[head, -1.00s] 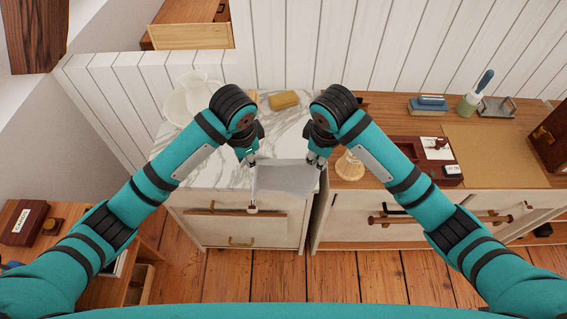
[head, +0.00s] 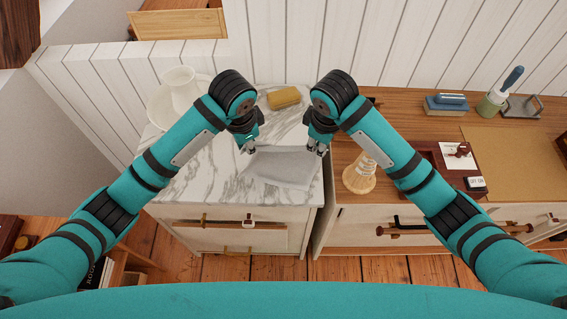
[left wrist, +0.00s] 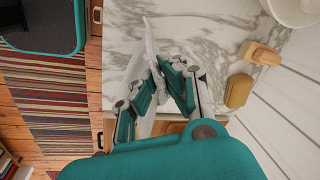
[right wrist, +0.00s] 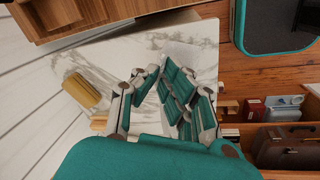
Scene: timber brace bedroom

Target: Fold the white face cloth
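The white face cloth (head: 284,168) spans between my two grippers over the front right of the marble top. Its upper edge is at the fingertips and its lower part reaches toward the counter's front edge. My left gripper (head: 248,147) is shut on its left corner; in the left wrist view the cloth (left wrist: 149,45) rises from between the fingers (left wrist: 163,72). My right gripper (head: 317,148) is at the opposite corner and looks shut on it. In the right wrist view its fingers (right wrist: 160,72) are close together, and the cloth is hard to make out there.
The marble top (head: 205,180) has a yellow soap bar (head: 284,97) at the back and a white pitcher (head: 183,88) in a basin at back left.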

